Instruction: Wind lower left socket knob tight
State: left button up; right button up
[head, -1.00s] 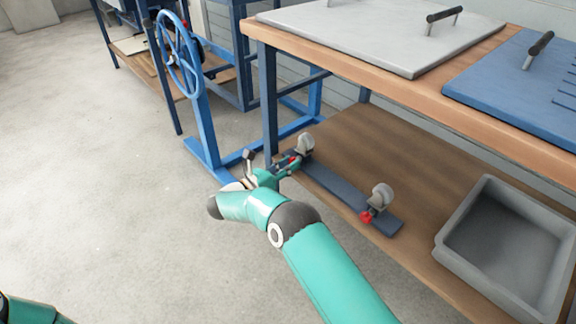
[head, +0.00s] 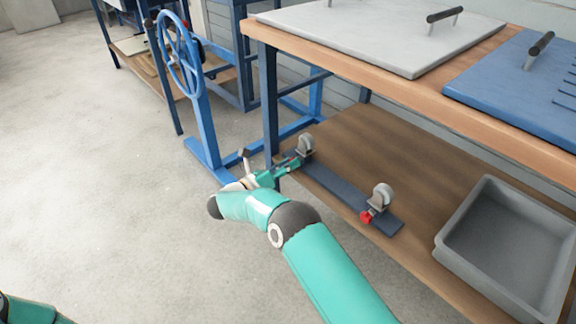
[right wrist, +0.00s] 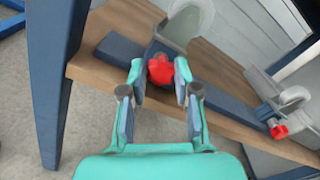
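The lower left socket (head: 304,150) stands at the far end of a dark bar (head: 340,188) on the lower wooden shelf, with a pale round disc in it. Its red knob (right wrist: 160,70) shows in the right wrist view, at the socket's front. My right gripper (right wrist: 160,72) is open, with one finger on each side of the knob and a small gap seeming to show at both sides. In the head view the right gripper (head: 291,164) mostly hides this knob. My left gripper is out of view.
A second socket with a disc (head: 382,196) and red knob (head: 366,217) sits at the bar's near end. A grey bin (head: 448,252) stands right on the shelf (head: 400,150). A blue table leg (right wrist: 55,80) is close at left. The tabletop overhangs the shelf.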

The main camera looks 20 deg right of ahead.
jog(key=o, duration=0.4)
jog(key=v, duration=1.2)
